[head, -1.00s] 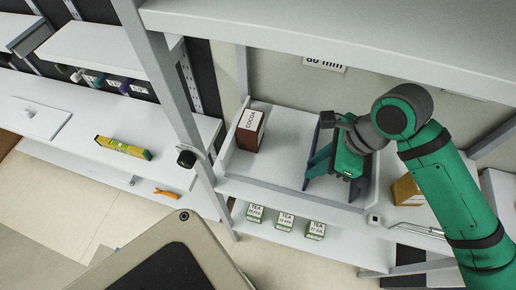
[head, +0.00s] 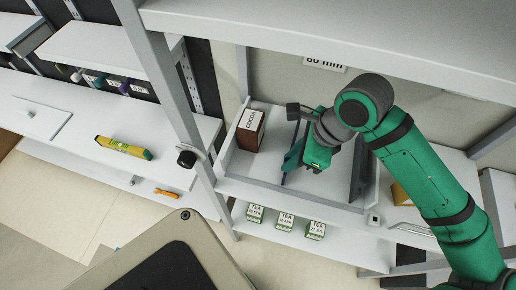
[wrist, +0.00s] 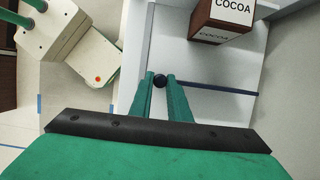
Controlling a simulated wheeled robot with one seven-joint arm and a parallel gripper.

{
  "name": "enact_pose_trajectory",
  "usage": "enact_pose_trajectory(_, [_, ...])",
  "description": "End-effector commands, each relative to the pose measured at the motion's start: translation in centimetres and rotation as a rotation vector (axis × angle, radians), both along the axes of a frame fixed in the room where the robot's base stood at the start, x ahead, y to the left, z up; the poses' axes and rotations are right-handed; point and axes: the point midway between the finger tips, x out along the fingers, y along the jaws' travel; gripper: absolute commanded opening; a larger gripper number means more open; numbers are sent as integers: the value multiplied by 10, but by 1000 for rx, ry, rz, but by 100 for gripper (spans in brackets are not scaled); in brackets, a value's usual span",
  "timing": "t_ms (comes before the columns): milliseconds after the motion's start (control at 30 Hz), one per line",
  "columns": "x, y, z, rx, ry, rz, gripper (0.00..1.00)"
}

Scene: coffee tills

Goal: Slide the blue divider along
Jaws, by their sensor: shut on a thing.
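The blue divider (wrist: 215,87) is a thin, dark blue upright panel, seen nearly edge-on from above in the wrist view, standing across the white shelf tray. A dark round knob (wrist: 159,81) is at its near end. My gripper (wrist: 160,83) is shut on this knob, one green finger on each side. In the head view my gripper (head: 290,162) is at the divider, and my wrist hides much of it. The brown and white cocoa box (head: 250,130) stands to the left of the divider with a gap between them. It also shows in the wrist view (wrist: 222,20).
A dark panel (head: 358,170) stands to the right in the tray. The tray floor between it and my gripper is clear. Several tea boxes (head: 285,221) stand on the shelf below. A grey post (head: 180,110) rises left of the tray, and an upper shelf (head: 350,35) overhangs it.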

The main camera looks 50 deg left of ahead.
Motion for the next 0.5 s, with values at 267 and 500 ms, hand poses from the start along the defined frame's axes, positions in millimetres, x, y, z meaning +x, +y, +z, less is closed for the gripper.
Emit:
enact_pose_trajectory(267, [-8, 16, 1, 6, -4, -2, 0])
enact_pose_trajectory(500, [-17, 27, 1, 5, -2, 1, 0])
